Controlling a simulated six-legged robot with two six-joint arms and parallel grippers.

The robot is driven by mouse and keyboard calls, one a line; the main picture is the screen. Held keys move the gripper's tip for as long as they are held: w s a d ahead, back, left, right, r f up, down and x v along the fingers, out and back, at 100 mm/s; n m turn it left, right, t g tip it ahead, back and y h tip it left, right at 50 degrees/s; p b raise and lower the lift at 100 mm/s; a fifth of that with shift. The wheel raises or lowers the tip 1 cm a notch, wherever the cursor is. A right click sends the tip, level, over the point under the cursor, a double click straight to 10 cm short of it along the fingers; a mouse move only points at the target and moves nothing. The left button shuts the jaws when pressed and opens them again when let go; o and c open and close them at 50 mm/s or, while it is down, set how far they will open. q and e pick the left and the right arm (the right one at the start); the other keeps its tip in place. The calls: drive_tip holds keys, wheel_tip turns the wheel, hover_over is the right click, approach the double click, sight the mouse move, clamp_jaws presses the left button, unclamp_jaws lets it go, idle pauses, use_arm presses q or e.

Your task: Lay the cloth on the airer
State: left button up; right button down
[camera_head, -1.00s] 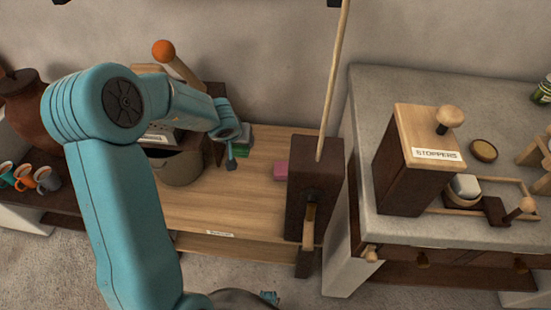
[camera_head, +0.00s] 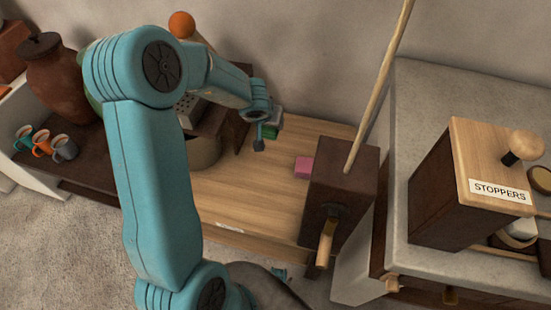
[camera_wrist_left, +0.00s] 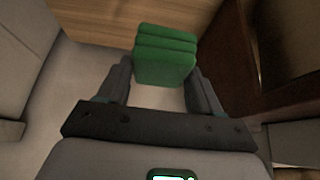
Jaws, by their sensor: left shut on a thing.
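A green folded cloth (camera_wrist_left: 166,55), stacked in layers, is between the fingers of my left gripper (camera_wrist_left: 160,85) in the left wrist view. The gripper is shut on it. In the head view, my left gripper (camera_head: 259,138) hangs over the back of the wooden bench, and the green cloth (camera_head: 270,131) shows beside it, partly hidden by the wrist. I cannot make out an airer in either view. My right gripper is not in view.
A pink block (camera_head: 303,167) lies on the wooden bench (camera_head: 250,195), beside a dark box (camera_head: 335,190) with a tall pole. A round pot (camera_head: 204,152) stands left of the gripper. Mugs (camera_head: 64,148) and a brown jar (camera_head: 62,85) are at left; a stoppers box (camera_head: 470,195) is on the right counter.

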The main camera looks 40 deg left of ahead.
use_arm(q)
wheel_tip(320, 180, down, 13)
drive_tip(key=b, duration=1)
drive_tip(key=shift+s+r, duration=0.1)
drive_tip(key=shift+r, duration=0.1)
wheel_tip(320, 180, down, 4)
drive_tip(key=b, duration=0.4)
drive_tip(key=shift+r, duration=0.3)
drive_tip(key=shift+f, duration=0.25)
drive_tip(key=o, duration=0.9)
drive_tip(key=shift+r, duration=0.1)
